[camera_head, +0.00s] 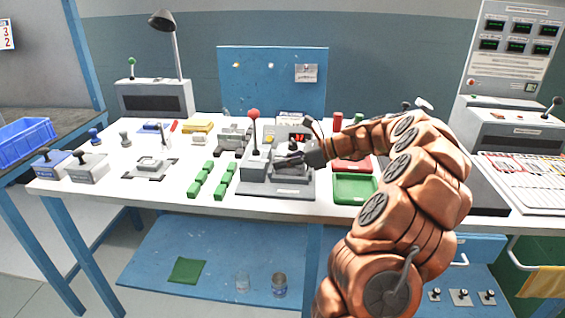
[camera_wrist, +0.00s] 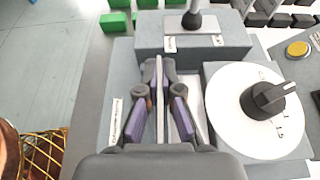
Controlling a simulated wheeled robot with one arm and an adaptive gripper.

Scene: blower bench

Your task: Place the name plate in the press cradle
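My gripper (camera_head: 289,160) is low over the grey press (camera_head: 262,189), to the right of its red-knobbed lever (camera_head: 254,130). In the wrist view my gripper (camera_wrist: 159,80) has its two purple-padded fingers close together, with a thin pale plate, seen edge-on, between their tips. This looks like the name plate (camera_wrist: 159,105), upright along the view. The press body (camera_wrist: 225,40) with the lever's foot lies just ahead of the fingertips. A pale surface lies under the fingers; the cradle is mostly hidden by them, and I cannot tell whether the plate touches it.
A white dial with a black knob (camera_wrist: 268,102) stands close to the right of the fingers. Green blocks (camera_head: 207,181) stand in rows left of the press. A green tray (camera_head: 355,188) and a red tray (camera_head: 352,164) lie to its right. A blue pegboard (camera_head: 272,90) stands behind.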

